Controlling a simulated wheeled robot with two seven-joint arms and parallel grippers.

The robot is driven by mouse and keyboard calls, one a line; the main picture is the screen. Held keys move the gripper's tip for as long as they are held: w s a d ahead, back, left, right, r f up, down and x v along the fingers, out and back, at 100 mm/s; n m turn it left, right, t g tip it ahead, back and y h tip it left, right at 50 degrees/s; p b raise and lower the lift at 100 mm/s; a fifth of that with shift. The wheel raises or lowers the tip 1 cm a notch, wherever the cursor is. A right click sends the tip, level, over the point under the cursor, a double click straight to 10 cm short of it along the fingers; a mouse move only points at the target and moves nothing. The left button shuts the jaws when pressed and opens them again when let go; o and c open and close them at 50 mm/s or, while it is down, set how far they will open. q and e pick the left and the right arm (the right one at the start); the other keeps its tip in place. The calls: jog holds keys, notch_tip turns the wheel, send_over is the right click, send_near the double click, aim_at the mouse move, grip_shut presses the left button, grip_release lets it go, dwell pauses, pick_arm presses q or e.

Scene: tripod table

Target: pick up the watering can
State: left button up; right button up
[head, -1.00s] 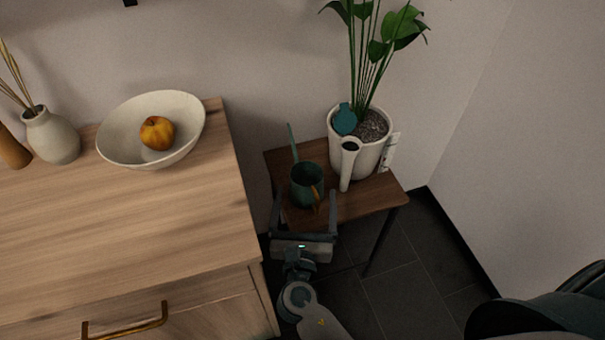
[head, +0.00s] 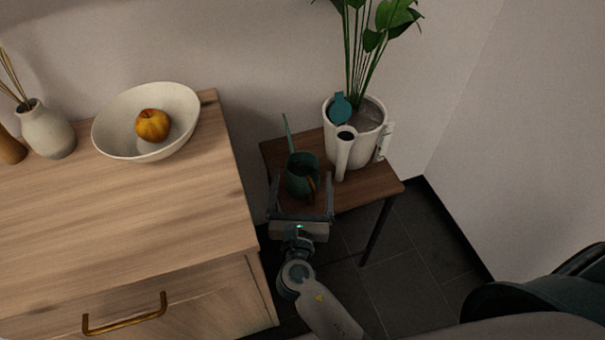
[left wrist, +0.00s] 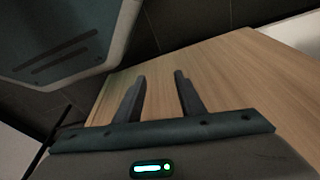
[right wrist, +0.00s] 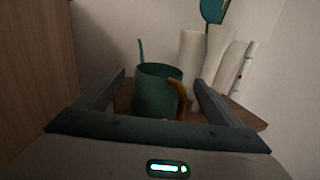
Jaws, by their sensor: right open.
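The dark green watering can (head: 301,180) stands upright on the small dark wooden table (head: 371,190), with its thin spout toward the wall and its golden-brown handle toward me. My right gripper (head: 302,184) is open and low in front of the can, its fingers reaching forward on either side. In the right wrist view the can (right wrist: 155,97) shows between the spread fingers (right wrist: 160,78), with its handle (right wrist: 181,100) nearer the right finger. I see no grip on it. My left gripper (left wrist: 160,76) is open and empty in its wrist view, over a wooden surface (left wrist: 225,70).
A white pot (head: 367,118) with a tall green plant and a white tube-like part stands behind and right of the can. The wooden cabinet (head: 130,220) at left carries a white bowl (head: 117,128) with a yellow-orange fruit (head: 152,125) and a vase (head: 47,132).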

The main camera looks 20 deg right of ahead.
aim_at(303, 166)
jog(key=w, duration=0.1)
jog(key=w+d+f, duration=0.1)
jog(key=w, duration=0.2)
jog(key=shift+w+d+f, duration=0.15)
jog(key=shift+w+d, duration=0.15)
jog(key=shift+w, duration=0.2)
pick_arm(q)
jog(key=shift+f, duration=0.2)
pick_arm(e)
jog(key=shift+c, duration=0.6)
pick_arm(q)
jog(key=shift+w+r, duration=0.1)
pick_arm(e)
jog(key=c, duration=1.4)
